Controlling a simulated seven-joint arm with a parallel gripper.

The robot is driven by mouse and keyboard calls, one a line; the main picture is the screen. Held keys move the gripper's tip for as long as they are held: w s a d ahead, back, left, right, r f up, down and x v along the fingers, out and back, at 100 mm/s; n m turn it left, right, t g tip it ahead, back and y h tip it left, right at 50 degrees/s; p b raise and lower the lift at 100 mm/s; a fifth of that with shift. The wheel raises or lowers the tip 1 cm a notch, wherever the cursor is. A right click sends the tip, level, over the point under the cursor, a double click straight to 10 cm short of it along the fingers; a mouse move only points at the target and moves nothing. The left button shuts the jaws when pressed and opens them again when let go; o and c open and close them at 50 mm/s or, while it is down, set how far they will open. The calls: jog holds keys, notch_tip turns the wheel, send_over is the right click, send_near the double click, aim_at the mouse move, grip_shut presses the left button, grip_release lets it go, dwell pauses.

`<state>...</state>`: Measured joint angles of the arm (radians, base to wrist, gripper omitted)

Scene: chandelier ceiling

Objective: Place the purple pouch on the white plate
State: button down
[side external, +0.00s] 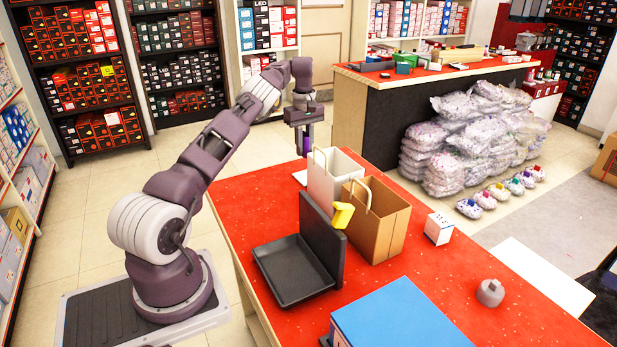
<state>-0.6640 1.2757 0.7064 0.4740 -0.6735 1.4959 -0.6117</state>
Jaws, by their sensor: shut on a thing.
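My gripper (304,128) is at the far end of the red table, above it and behind the white paper bag. It is shut on the purple pouch (307,143), which hangs upright below the fingers, small in view. A flat white edge (299,177) shows on the table just left of the white bag, below the pouch. It looks like part of the white plate; the bag hides the rest. The pouch is apart from it, held above.
The white paper bag (325,186) and a brown paper bag (385,222) stand close in front of my gripper. A black tray with an upright panel (291,272), a yellow item (342,215), a white box (439,228), a blue box (405,318) and a grey weight (490,293) are nearer. Clear red tabletop (240,195) lies left.

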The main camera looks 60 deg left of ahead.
aim_at(305, 183)
notch_tip(305, 183, down, 10)
jog(key=shift+r, duration=0.1)
jog(key=c, duration=1.3)
grip_release()
